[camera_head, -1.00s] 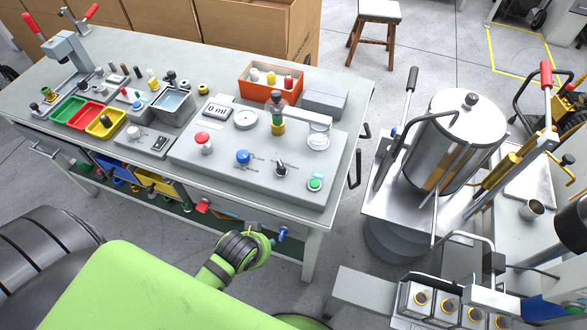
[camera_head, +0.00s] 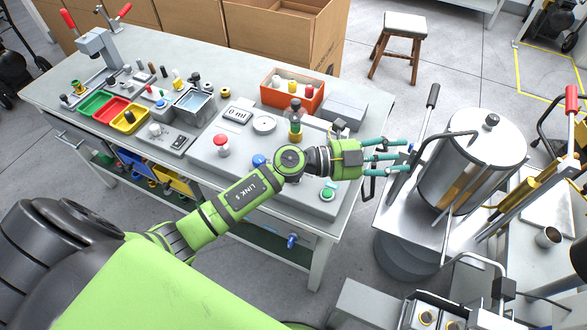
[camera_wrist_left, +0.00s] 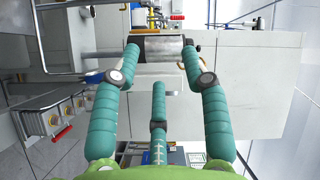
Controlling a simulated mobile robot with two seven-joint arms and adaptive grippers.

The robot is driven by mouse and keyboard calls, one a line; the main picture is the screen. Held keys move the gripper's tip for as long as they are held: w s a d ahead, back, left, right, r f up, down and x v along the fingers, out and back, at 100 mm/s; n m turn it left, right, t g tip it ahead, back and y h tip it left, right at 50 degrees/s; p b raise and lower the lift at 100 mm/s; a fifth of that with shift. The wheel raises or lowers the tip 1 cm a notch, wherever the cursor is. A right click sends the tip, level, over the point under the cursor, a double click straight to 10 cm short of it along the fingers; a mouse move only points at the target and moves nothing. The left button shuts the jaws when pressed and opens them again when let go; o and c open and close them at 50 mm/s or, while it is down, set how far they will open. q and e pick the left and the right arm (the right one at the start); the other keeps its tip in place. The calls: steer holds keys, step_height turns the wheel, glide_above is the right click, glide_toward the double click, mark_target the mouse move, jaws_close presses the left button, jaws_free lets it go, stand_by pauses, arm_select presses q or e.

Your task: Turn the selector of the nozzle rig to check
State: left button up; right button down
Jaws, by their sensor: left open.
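The nozzle rig (camera_head: 243,145) is the grey panel on the bench. It carries a display reading 0 ml, a round gauge (camera_head: 264,123), a red button (camera_head: 221,144), a blue knob (camera_head: 260,160) and a green button (camera_head: 327,194). Its black selector is hidden behind my left arm in the head view. My left gripper (camera_head: 400,154) is open and empty. It reaches past the right end of the rig, with its teal fingers pointing right. The left wrist view shows the fingers (camera_wrist_left: 159,52) spread, with a steel part beyond. My right gripper is not in view.
An orange box (camera_head: 270,97) with bottles and a grey box sit behind the rig. Coloured trays (camera_head: 131,118) stand to the left.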

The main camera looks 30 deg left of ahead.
arm_select(q)
steer(key=s+a+f+m+g+y, duration=0.2)
steer(key=a+f+m+g+y, duration=0.35)
steer(key=f+g, duration=0.3)
steer(key=a+n+y, duration=0.1)
steer(key=a+y, duration=0.2)
steer(key=a, duration=0.2)
steer(key=a+f+n+g+y, duration=0.1)
steer(key=a+y, duration=0.2)
steer(key=a, duration=0.3)
steer(key=a+f+n+y, duration=0.1)
steer(key=a+y, duration=0.2)
steer(key=a, duration=0.2)
steer(key=shift+a+g, duration=0.3)
steer(key=shift+g, duration=0.05)
step_height(320, 180, down, 5)
steer(key=shift+f+p, duration=0.2)
steer(key=shift+p, duration=0.85)
steer(key=shift+f, duration=0.8)
jaws_close()
